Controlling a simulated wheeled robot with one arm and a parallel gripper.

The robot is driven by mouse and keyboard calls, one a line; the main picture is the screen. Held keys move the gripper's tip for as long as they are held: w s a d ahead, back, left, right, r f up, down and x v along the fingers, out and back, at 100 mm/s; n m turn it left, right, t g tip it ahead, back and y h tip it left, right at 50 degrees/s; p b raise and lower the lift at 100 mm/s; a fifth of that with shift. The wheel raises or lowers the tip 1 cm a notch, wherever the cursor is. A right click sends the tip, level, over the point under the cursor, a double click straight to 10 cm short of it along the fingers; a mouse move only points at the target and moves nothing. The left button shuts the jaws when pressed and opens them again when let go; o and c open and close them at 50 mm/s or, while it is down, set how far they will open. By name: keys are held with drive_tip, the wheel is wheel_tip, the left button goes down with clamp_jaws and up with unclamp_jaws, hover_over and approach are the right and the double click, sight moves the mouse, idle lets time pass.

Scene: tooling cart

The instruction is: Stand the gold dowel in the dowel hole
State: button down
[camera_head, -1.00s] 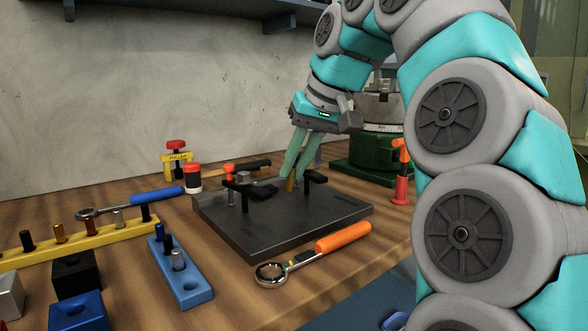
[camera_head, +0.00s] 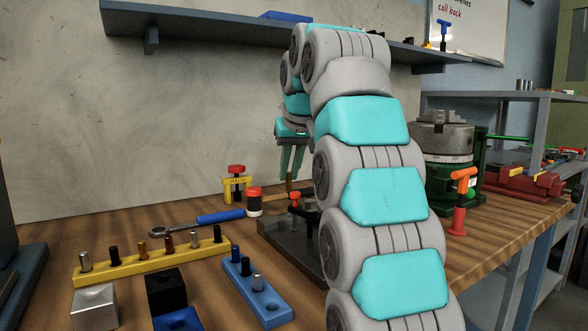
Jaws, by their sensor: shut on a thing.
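My gripper (camera_head: 287,172) is shut on the gold dowel (camera_head: 289,184). Only a small part of the dowel shows below the fingertips, and it points down. The gripper is above the bench, beyond the dark fixture plate (camera_head: 288,245). My arm hides most of that plate. A blue block (camera_head: 256,292) at the front holds several dark and silver pins and has an open round hole (camera_head: 271,307) at its near end. I cannot tell whether this is the dowel hole.
A yellow rack (camera_head: 133,266) with several pins, a blue-handled ratchet (camera_head: 218,216), a silver block (camera_head: 95,308) and a black block (camera_head: 166,291) lie left. A yellow puller (camera_head: 237,188) stands behind. A green rotary table (camera_head: 440,190) and a red-orange tool (camera_head: 460,200) stand right.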

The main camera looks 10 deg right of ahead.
drive_tip(key=shift+s+f, duration=0.1)
drive_tip(key=shift+f, duration=0.9)
drive_tip(key=shift+f+b, duration=0.8)
drive_tip(key=shift+f, duration=0.45)
drive_tip(key=shift+f, duration=1)
idle(1.8)
drive_tip(key=shift+c, duration=1.9)
unclamp_jaws()
